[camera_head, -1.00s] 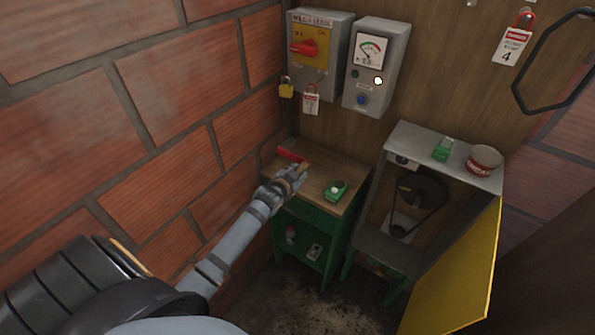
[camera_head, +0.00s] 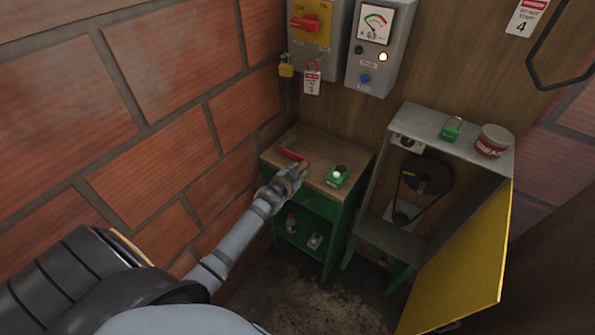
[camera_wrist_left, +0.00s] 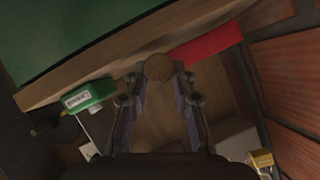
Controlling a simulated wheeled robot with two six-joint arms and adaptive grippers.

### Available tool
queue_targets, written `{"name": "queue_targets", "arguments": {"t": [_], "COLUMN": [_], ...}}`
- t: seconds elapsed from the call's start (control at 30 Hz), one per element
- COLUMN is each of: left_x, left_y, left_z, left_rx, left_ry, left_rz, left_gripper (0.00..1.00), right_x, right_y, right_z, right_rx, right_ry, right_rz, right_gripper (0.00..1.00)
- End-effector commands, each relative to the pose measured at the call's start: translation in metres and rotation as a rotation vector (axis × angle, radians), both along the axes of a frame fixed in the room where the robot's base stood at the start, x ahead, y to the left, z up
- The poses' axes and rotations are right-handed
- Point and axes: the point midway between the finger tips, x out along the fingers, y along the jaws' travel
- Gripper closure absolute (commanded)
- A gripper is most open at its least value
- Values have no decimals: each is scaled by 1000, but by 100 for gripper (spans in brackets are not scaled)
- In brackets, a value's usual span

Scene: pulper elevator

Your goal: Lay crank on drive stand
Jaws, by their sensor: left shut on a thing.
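The crank, with a red arm (camera_head: 292,154) and a brown wooden grip, is in my left gripper (camera_head: 300,171). It is over the wooden top of a green cabinet; I cannot tell if it touches. In the left wrist view, the grip's round end (camera_wrist_left: 158,67) is between the fingertips of my left gripper (camera_wrist_left: 158,78), with the red arm (camera_wrist_left: 208,45) to its right. The drive stand appears to be the grey stand (camera_head: 415,125) at the right, with a dark pulley and belt inside and a yellow door open. My right gripper is out of view.
A green-and-white item (camera_head: 337,177) sits on the green cabinet (camera_head: 338,222). A green padlock (camera_head: 451,130) and a red-and-white tin (camera_head: 493,141) stand on the grey top. The yellow door (camera_head: 462,262) juts forward. A brick wall (camera_head: 150,110) bounds the left.

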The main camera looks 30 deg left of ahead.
Motion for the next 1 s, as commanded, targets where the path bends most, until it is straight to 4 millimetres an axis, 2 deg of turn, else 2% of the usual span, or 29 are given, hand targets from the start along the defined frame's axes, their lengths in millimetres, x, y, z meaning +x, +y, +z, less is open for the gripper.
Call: {"name": "queue_targets", "arguments": {"t": [0.1, 0.13, 0.3, 0.67, 0.77, 1.0], "left_x": [1, 1, 0, -5, -21, -73], "left_y": [0, 0, 0, 0, -3, -10], "left_z": [2, 2, 1, 2, 9, 34], "left_rx": [1, 1, 0, 1, 2, 4], "left_ry": [-3, -3, -2, 2, 2, 2], "left_rz": [-1, -1, 0, 0, -2, -3], "left_gripper": [100, 71, 48, 48, 48, 48], "right_x": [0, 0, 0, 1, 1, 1], "right_y": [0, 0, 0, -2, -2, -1], "right_z": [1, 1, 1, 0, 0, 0], "right_rx": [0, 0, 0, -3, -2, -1], "right_ry": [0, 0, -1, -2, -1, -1], "right_rz": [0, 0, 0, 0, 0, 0], "right_gripper": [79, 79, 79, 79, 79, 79]}}
